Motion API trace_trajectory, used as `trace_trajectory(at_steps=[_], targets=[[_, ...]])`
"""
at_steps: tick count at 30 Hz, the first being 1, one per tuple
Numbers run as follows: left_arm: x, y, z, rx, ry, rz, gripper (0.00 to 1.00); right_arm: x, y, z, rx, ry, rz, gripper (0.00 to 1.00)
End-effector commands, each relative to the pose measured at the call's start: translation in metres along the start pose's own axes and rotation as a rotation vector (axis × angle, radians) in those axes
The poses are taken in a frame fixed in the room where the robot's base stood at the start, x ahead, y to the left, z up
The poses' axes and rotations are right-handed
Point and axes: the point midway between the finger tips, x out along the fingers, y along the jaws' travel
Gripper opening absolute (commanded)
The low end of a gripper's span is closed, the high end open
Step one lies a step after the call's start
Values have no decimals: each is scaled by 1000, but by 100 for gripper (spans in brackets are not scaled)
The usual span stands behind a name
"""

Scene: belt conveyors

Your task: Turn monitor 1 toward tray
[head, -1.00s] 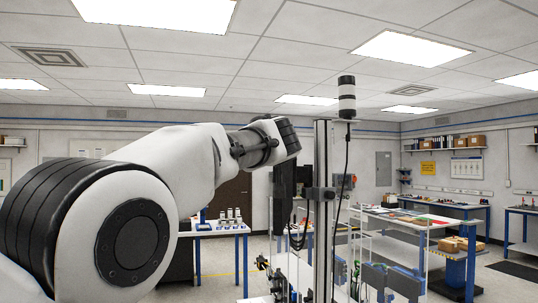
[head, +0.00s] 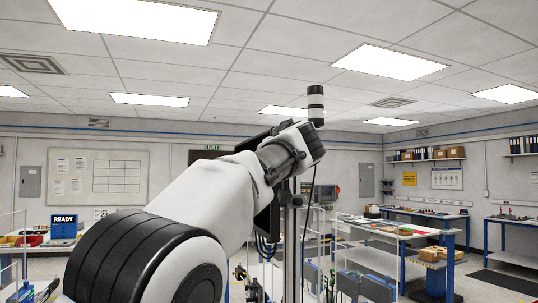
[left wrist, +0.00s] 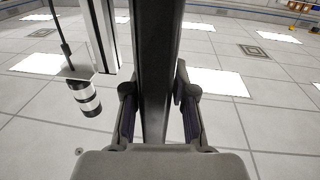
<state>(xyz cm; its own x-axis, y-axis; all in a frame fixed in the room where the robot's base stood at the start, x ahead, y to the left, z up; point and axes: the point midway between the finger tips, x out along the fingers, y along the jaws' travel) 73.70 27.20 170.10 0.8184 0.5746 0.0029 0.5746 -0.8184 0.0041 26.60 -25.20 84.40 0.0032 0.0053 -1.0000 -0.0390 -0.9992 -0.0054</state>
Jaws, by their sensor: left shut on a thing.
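Monitor 1 appears as a tall dark panel (head: 268,222) beside a metal post, partly hidden behind my left arm in the head view. In the left wrist view it is a dark bar (left wrist: 157,40), seen nearly edge-on. My left gripper (left wrist: 155,92) has a finger on each side of this bar and is shut on it. In the head view the fingers are hidden behind my left wrist. I cannot tell which thing is the tray. My right gripper is not in view.
The metal post (head: 292,255) carries a black-and-white signal light (head: 316,104), close to my left wrist; the light also shows in the left wrist view (left wrist: 84,98). A READY screen (head: 64,226) stands at left. A bench (head: 450,238) with flat items and boxes stands at right.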

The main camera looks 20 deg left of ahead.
Motion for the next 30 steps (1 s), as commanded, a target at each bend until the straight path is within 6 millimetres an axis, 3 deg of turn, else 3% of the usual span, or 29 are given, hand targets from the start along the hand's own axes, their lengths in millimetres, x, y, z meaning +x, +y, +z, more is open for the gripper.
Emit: trace_trajectory(at_steps=[4,5,6,7,23,26,30], targets=[[1,4,6,2,-8,7,0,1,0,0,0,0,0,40],[1,5,6,2,-8,7,29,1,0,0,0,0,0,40],[1,4,6,2,-8,7,43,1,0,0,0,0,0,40],[1,4,6,2,-7,7,48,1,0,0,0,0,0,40],[-1,2,2,1,-2,4,48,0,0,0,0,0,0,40],[-8,2,1,2,-1,5,48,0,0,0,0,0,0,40],[-33,2,0,4,0,5,48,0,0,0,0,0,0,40]])
